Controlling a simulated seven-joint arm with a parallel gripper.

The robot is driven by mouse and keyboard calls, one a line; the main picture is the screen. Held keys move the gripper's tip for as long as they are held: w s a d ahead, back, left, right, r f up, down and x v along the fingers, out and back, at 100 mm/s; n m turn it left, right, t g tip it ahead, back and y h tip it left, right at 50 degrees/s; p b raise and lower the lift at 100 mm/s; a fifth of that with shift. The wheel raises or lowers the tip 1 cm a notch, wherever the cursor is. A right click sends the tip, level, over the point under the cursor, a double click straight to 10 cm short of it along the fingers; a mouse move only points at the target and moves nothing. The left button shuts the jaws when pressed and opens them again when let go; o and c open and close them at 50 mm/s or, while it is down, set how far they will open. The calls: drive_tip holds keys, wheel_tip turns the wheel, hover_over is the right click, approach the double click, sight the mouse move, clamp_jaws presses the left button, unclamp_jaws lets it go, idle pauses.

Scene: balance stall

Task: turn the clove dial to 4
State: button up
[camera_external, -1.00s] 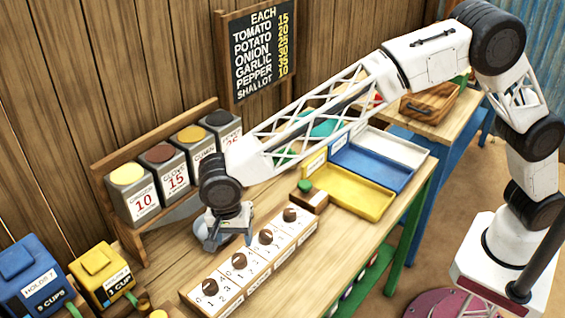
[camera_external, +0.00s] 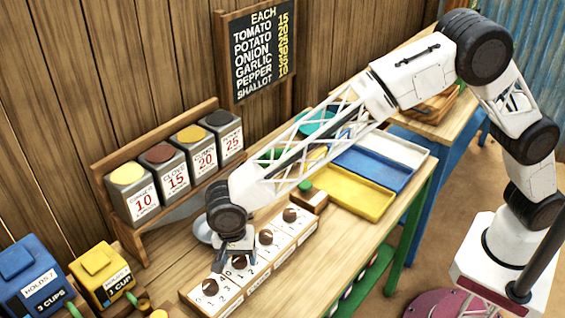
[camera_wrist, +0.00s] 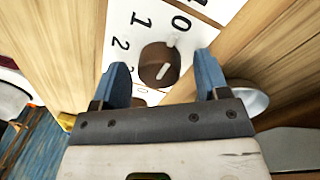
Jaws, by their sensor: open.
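A long white panel with several brown dials (camera_external: 210,287) lies along the front of the bench. My gripper (camera_external: 234,262) is open over the second dial from the near left end and mostly hides it. In the wrist view a brown knob with a white mark (camera_wrist: 158,66) sits between the two blue fingertips of my gripper (camera_wrist: 162,70). The numbers 0, 1 and 2 show on the white plate around it; the other numbers are hidden or unclear. The dial names are too small to read. The clove canister (camera_external: 168,175) has a brown lid and the number 15.
Other canisters (camera_external: 128,193) stand on the wooden rack behind. A grey-white dish (camera_external: 204,232) is close behind my gripper. Yellow (camera_external: 350,198) and blue trays lie to the right. A yellow box (camera_external: 100,275) and a blue box (camera_external: 28,275) stand at the left.

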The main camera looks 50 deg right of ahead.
drive_tip(key=c, duration=0.9)
